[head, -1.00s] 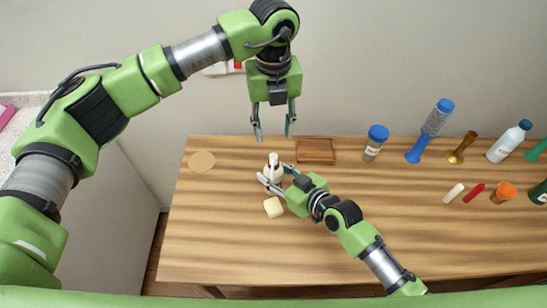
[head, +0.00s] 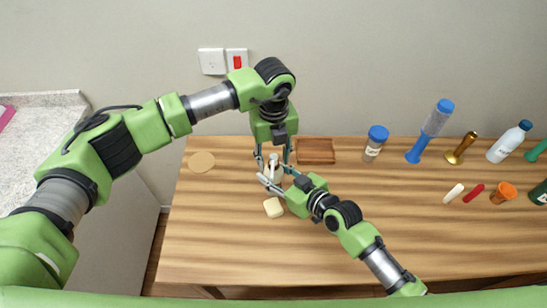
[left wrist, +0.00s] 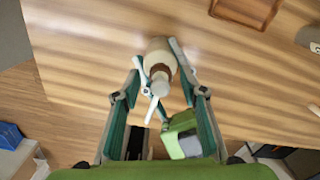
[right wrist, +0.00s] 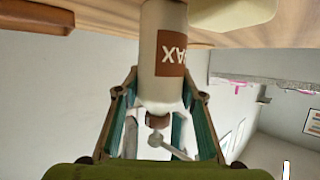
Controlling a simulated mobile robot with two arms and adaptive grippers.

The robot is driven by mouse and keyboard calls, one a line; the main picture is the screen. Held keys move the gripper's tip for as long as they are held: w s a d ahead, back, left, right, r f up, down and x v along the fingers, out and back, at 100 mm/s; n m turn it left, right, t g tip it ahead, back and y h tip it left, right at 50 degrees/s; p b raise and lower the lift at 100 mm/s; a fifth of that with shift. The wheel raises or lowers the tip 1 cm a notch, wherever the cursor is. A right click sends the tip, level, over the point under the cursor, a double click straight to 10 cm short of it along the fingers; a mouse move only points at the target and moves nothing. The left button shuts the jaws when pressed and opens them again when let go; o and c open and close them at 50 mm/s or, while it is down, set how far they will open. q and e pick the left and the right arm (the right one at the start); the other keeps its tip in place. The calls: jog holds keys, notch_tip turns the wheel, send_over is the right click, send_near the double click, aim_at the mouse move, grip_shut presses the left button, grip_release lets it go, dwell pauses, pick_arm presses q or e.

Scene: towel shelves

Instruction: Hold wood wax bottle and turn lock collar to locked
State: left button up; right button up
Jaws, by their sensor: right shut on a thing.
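The wood wax bottle (head: 275,166) stands upright on the table near its back left, partly hidden by both grippers. In the right wrist view its cream body carries a brown label (right wrist: 172,53) reading "WAX". My right gripper (head: 275,176) is shut on the bottle from the front. My left gripper (head: 273,156) points down over the bottle's top, open, with a finger on either side. In the left wrist view the brown collar (left wrist: 160,68) and the pale nozzle lie between the open fingers. I cannot tell whether the fingers touch the collar or how it is set.
A cream block (head: 273,207) lies just in front of the bottle. A brown wooden tray (head: 315,150) is behind right, and a round tan disc (head: 201,161) is at left. A blue-lidded jar (head: 375,142) and several other items stand at right. The table's middle front is clear.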

pick_arm(q)
jog(key=shift+f, duration=0.15)
grip_shut()
jog(key=shift+m, duration=0.4)
jog(key=m, duration=0.4)
jog(key=shift+m, duration=0.4)
jog(key=m, duration=0.4)
jog(key=shift+m, duration=0.3)
grip_release()
